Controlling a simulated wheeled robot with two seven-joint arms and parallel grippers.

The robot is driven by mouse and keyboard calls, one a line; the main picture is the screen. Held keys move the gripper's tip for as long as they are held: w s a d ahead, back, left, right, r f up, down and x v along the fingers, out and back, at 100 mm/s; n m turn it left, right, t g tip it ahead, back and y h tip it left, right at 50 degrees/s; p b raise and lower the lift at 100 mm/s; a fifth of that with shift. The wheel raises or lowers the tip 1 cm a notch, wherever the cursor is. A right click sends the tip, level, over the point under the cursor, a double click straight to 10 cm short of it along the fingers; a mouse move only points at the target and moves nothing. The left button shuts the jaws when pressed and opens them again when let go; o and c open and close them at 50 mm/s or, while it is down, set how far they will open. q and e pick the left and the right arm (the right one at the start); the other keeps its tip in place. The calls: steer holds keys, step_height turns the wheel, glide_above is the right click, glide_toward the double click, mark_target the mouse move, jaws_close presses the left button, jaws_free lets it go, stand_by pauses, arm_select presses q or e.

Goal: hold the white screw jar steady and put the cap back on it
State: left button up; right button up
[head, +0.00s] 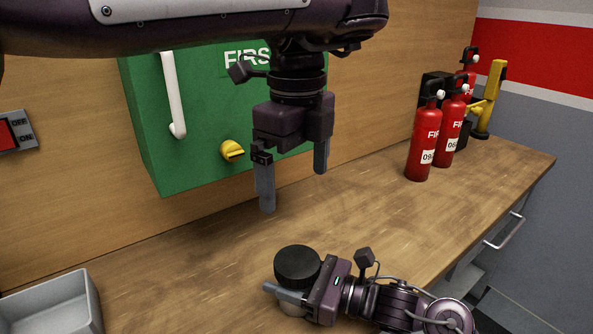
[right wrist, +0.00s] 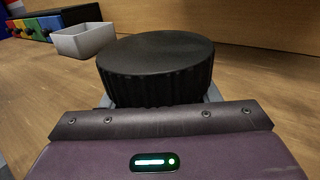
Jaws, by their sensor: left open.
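The cap (right wrist: 157,66) fills the middle of the right wrist view and hides the jar there. The far finger is mostly hidden. My left gripper (head: 294,191) is open and empty, pointing down above the jar and apart from the cap.
A green first-aid cabinet (head: 150,130) with a yellow knob (head: 232,151) is on the wall behind my left gripper. A grey tray (head: 55,302) stands at the lower left. Red extinguishers (head: 423,150) stand at the back right. The bench between them is clear.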

steer(key=o, duration=0.5)
steer(key=shift+c, duration=0.2)
steer(key=b+v, duration=0.2)
steer(key=v, duration=0.4)
steer(key=shift+d+f, duration=0.15)
steer(key=shift+d, duration=0.25)
steer(key=shift+s+d, duration=0.3)
steer(key=shift+d, duration=0.15)
